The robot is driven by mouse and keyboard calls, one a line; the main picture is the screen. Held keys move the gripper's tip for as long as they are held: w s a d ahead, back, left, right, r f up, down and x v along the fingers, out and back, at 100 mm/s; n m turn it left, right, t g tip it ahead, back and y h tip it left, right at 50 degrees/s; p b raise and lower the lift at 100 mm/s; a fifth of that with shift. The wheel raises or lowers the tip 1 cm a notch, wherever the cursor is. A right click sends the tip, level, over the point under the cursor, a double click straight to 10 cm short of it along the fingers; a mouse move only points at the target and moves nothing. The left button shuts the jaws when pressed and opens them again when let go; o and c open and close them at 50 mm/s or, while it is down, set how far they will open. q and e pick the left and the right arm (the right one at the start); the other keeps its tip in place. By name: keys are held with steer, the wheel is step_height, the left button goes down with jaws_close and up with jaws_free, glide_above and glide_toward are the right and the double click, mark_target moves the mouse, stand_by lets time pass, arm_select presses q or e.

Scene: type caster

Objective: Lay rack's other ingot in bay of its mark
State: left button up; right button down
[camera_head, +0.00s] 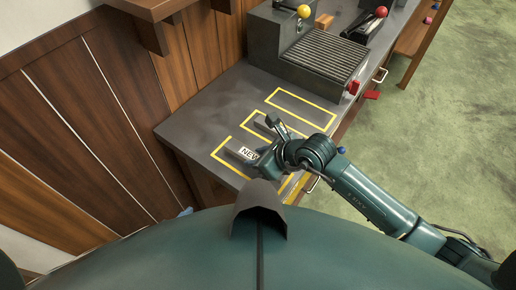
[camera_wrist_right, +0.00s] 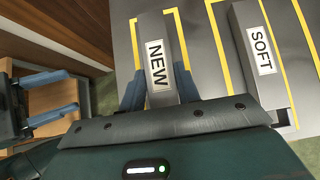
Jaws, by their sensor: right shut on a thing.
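My right gripper (camera_wrist_right: 160,95) is shut on the grey ingot labelled NEW (camera_wrist_right: 172,32), one blue finger on each side. In the head view the NEW ingot's label (camera_head: 248,153) shows beside my right gripper (camera_head: 268,141), within the front yellow-outlined bay (camera_head: 222,142). I cannot tell whether the ingot touches the bench. The ingot labelled SOFT (camera_wrist_right: 244,20) lies to its right in the neighbouring yellow-outlined bay (camera_wrist_right: 305,30). My left gripper (camera_wrist_right: 52,98) is open and empty at the left of the wrist view.
The far yellow-outlined bay (camera_head: 300,95) looks empty. A dark machine with a ribbed plate (camera_head: 325,53) stands farther along the bench (camera_head: 205,108). Red handles (camera_head: 371,95) stick out at the bench's right edge. A wood-panelled wall (camera_head: 110,95) bounds the left.

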steer(key=shift+w+a+f, duration=0.1)
steer(key=shift+f, duration=0.55)
steer(key=shift+f, duration=0.2)
steer(key=c, duration=1)
jaws_free()
steer(key=shift+f, duration=0.2)
